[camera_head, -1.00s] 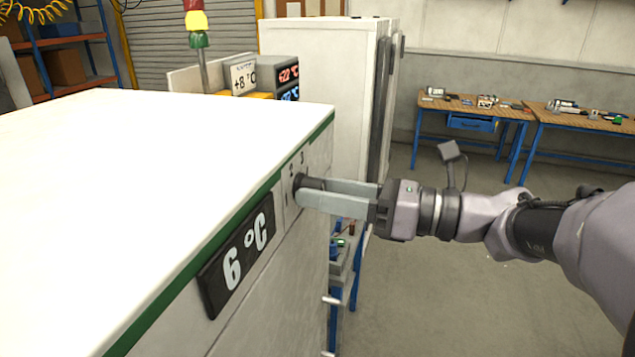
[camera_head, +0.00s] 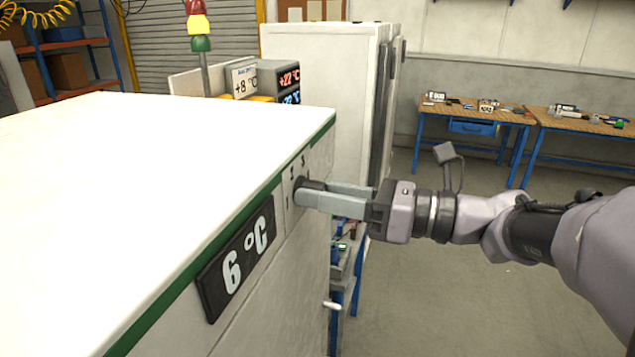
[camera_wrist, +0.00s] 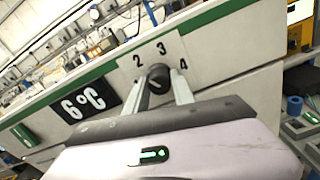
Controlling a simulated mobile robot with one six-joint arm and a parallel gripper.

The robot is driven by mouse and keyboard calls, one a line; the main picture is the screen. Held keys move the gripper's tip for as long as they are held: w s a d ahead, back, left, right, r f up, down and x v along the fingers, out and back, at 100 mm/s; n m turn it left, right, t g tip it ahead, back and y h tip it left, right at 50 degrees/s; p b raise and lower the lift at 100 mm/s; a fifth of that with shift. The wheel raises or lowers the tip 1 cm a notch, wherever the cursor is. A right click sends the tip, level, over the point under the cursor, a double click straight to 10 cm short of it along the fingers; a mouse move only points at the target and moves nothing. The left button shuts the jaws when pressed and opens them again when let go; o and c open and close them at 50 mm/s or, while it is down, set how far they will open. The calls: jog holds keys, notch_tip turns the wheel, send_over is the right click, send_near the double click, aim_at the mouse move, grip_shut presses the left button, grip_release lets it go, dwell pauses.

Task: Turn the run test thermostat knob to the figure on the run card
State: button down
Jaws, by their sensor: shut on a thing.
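The thermostat knob (camera_wrist: 158,78) is a dark round knob on a pale dial plate (camera_wrist: 152,52) on the white cabinet's side. The figures 2, 3 and 4 show around it in the wrist view; which one it points to I cannot tell. My gripper (camera_head: 312,194) is shut on the knob, one finger on each side. It also shows in the wrist view (camera_wrist: 160,88). A black sign (camera_head: 237,260) reading 6 °C is on the cabinet beside the dial. The run card (camera_head: 244,80) reads +8 °C and stands behind the cabinet.
The white cabinet top (camera_head: 130,170) fills the left, with a green edge. A display box (camera_head: 289,85) shows a red +22 °C and a blue reading. A tall white cabinet (camera_head: 318,90) stands behind. Workbenches (camera_head: 475,112) are at the back right. Open floor lies under my arm.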

jog(key=n+b, duration=0.1)
jog(key=n, duration=0.1)
jog(key=n+b, duration=0.1)
jog(key=b, duration=0.1)
jog(key=n+b, duration=0.1)
jog(key=n, duration=0.1)
jog(key=shift+f+n+b, duration=0.25)
jog(key=shift+n+b, duration=0.05)
jog(key=shift+b, duration=0.1)
jog(key=n+b, duration=0.3)
jog(key=n, duration=0.1)
jog(key=shift+w+r+b, duration=0.1)
jog(key=shift+b, duration=0.2)
jog(key=shift+r+n+b, duration=0.1)
jog(key=shift+n+b, duration=0.7)
jog(key=shift+n, duration=0.1)
jog(key=c, duration=1.1)
grip_release()
jog(key=shift+d+r, duration=0.1)
jog(key=shift+o, duration=0.2)
jog(key=p+v, duration=0.1)
jog(key=v, duration=1.6)
jog(key=shift+d, duration=0.2)
